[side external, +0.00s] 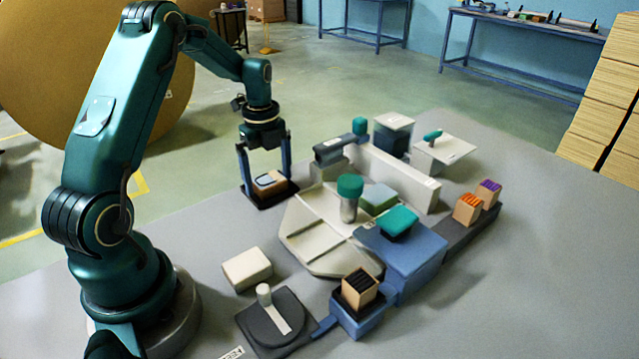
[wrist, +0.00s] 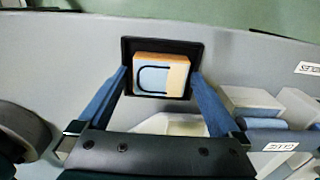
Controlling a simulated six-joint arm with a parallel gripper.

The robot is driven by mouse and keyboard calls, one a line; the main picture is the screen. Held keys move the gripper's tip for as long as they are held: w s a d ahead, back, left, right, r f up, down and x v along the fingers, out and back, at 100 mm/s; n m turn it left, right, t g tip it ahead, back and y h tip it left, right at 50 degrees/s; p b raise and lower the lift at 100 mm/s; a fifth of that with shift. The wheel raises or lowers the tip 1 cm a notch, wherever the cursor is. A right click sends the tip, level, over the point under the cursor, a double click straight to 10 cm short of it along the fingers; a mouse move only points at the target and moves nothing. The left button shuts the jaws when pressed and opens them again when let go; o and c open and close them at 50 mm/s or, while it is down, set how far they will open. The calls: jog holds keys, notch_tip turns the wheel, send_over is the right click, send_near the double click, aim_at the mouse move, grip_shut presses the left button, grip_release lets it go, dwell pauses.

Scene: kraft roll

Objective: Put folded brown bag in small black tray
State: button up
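The folded brown bag (side external: 271,183) is a small tan block with a pale blue-grey face and a dark U-shaped line on it. It lies in the small black tray (side external: 263,204) near the table's far left edge. In the wrist view the bag (wrist: 178,78) lies inside the raised rim of the tray (wrist: 166,43). My gripper (side external: 268,178) is over the tray, pointing down, with its blue fingers spread on either side of the bag. The bag's underside is hidden.
A cream station (side external: 325,235) with a green-capped cylinder (side external: 349,190) stands to the right of the tray. A blue block (side external: 405,258) and a beige box (side external: 247,268) are nearer the front. The grey table is bare left of the tray.

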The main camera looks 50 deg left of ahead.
aim_at(269, 179)
jog(key=s+d+r+n+t, duration=0.1)
jog(key=d+r+n, duration=0.35)
jog(key=r, duration=1.15)
jog(key=s+d+f+n+t, duration=0.1)
jog(key=s+d+n+t, duration=0.3)
jog(key=s+d+n, duration=0.8)
jog(key=d+n, duration=0.1)
jog(key=d, duration=0.2)
jog(key=shift+s+d+f+t, duration=0.25)
jog(key=shift+s+f+t, duration=0.05)
jog(key=shift+s+f, duration=0.1)
jog(key=shift+n, duration=0.25)
